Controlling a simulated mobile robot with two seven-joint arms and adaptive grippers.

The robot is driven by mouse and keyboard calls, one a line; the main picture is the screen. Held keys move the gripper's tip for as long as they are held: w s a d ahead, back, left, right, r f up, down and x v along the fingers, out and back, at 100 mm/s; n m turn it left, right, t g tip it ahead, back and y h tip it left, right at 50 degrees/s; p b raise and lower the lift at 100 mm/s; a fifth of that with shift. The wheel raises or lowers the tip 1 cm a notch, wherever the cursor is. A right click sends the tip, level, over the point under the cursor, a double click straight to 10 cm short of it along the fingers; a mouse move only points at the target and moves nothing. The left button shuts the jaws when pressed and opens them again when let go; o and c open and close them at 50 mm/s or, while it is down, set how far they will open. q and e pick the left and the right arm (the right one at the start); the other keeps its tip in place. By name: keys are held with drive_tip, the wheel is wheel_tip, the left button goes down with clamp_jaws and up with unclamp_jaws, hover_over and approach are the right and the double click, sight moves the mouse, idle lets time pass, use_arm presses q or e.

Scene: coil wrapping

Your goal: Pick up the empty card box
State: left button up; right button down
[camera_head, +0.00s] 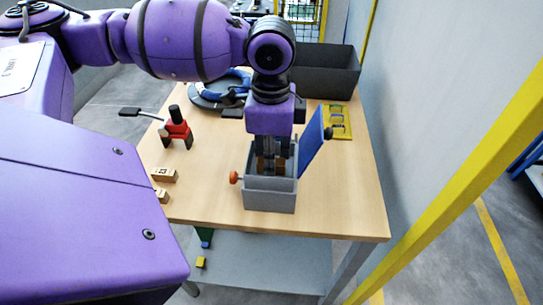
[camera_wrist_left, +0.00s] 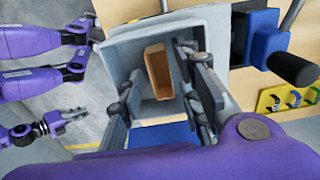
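The brown, open-topped card box (camera_wrist_left: 157,72) stands inside a grey bin (camera_head: 270,201) in the left wrist view; no contents show in it. In the head view only a little of its brown side shows between my fingers. My left gripper (camera_head: 271,163) points down into the bin. Its fingers are apart, one on each side of the card box in the left wrist view (camera_wrist_left: 160,68). I see gaps beside the card box and no clear grip on it. My right gripper (camera_wrist_left: 70,118) shows small at the left of the wrist view; its opening is unclear.
The bin's blue lid (camera_head: 313,142) stands open at its right, with an orange knob (camera_head: 234,177) at its left. A red-black device (camera_head: 178,128), wooden blocks (camera_head: 164,175), a dark crate (camera_head: 327,72) and a yellow tray (camera_head: 340,122) share the table. Its front right is clear.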

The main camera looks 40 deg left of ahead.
use_arm(q)
drive_tip(key=c, duration=0.4)
drive_tip(key=shift+c, duration=0.2)
drive_tip(key=shift+r, duration=0.1)
